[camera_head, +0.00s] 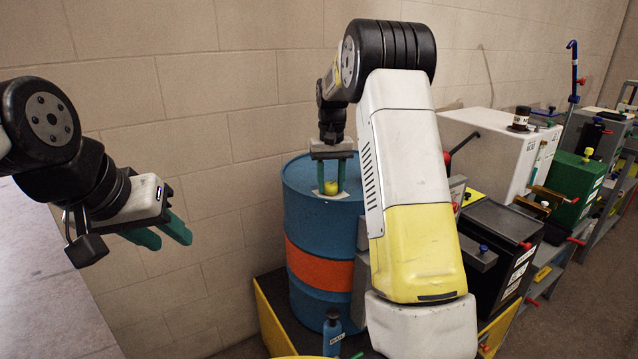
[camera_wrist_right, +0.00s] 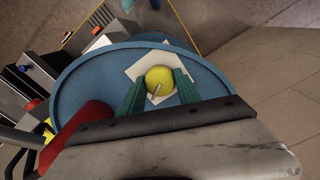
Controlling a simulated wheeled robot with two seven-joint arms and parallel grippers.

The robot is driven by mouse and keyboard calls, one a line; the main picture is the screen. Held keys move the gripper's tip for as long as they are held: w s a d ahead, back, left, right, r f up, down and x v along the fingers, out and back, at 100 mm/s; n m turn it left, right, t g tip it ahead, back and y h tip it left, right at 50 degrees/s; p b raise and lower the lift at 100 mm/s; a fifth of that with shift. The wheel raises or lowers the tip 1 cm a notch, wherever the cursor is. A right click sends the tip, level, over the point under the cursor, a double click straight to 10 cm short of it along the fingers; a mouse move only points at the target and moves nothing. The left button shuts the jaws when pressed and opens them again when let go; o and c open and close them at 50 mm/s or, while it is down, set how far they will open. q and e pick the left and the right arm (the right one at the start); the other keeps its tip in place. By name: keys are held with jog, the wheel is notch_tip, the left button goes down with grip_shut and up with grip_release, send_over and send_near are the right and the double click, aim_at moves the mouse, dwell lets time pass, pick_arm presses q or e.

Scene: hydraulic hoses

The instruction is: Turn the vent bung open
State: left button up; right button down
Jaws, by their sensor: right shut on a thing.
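The vent bung (camera_head: 331,188) is a small yellow knob on top of a blue drum (camera_head: 305,222) with an orange band. In the right wrist view the yellow bung (camera_wrist_right: 159,80) sits on a pale square patch (camera_wrist_right: 136,66) and has a short light pin or mark on it. My right gripper (camera_head: 329,184) points straight down at the drum top, its green fingers on either side of the bung and shut on it. The fingers also show in the right wrist view (camera_wrist_right: 160,92). My left gripper (camera_head: 165,238) is open and empty, well left of the drum.
The drum stands on a yellow-edged dark platform (camera_head: 268,318) against a block wall. A blue bottle (camera_head: 332,333) stands in front of it. Right of my right arm are a white cabinet (camera_head: 490,150), a dark box (camera_head: 500,240) and a green box (camera_head: 575,185).

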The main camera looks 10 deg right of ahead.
aim_at(331, 184)
jog(key=m, duration=0.5)
jog(key=shift+m, duration=0.3)
dwell(0.4)
jog(key=c, duration=0.9)
grip_release()
jog(key=shift+o, duration=0.2)
notch_tip(331, 184, up, 8)
jog(key=shift+f, duration=0.2)
jog(key=shift+r, duration=0.15)
